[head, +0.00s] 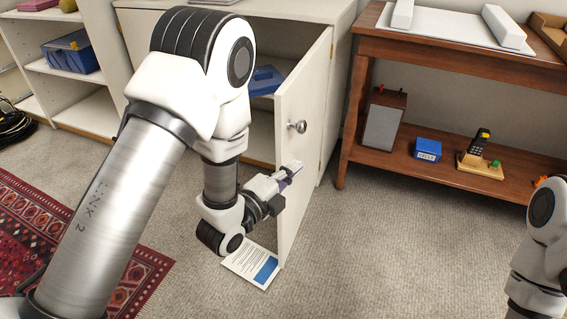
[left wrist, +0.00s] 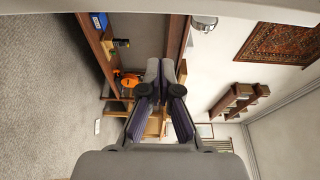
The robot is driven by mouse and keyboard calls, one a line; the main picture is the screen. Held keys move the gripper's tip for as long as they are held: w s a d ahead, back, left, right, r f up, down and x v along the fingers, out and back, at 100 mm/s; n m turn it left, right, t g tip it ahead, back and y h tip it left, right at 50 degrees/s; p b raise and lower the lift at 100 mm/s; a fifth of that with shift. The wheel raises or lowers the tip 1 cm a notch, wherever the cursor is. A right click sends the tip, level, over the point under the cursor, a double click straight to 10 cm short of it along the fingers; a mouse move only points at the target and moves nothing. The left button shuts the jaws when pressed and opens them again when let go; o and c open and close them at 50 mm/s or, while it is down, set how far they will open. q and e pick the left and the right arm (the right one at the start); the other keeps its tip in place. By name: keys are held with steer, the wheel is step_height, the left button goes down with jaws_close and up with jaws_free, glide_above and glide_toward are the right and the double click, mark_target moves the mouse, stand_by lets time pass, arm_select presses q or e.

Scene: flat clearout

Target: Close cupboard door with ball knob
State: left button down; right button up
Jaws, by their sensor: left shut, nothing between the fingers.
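The white cupboard door (head: 304,150) stands wide open in the head view, swung out from the right side of the cream cupboard (head: 145,35). Its round silver ball knob (head: 297,127) is on the face turned to the right. My left gripper (head: 292,170) is shut and empty, below the knob, overlapping the door's free edge in the picture. Whether it touches the door I cannot tell. The left wrist view shows the shut fingers (left wrist: 160,85). My left arm hides part of the cupboard. My right gripper is out of view.
A blue item (head: 265,80) lies inside the cupboard. A leaflet (head: 254,264) lies on the carpet by the door's bottom. A wooden shelf unit (head: 350,115) with several items stands at the right. A red patterned rug (head: 130,270) lies at the left.

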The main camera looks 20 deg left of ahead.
mark_target(283, 158)
arm_select(q)
steer(key=w+a+b, duration=0.1)
steer(key=w+a, duration=0.1)
steer(key=shift+w+a, duration=0.3)
steer(key=shift+w, duration=0.1)
steer(key=shift+a, duration=0.25)
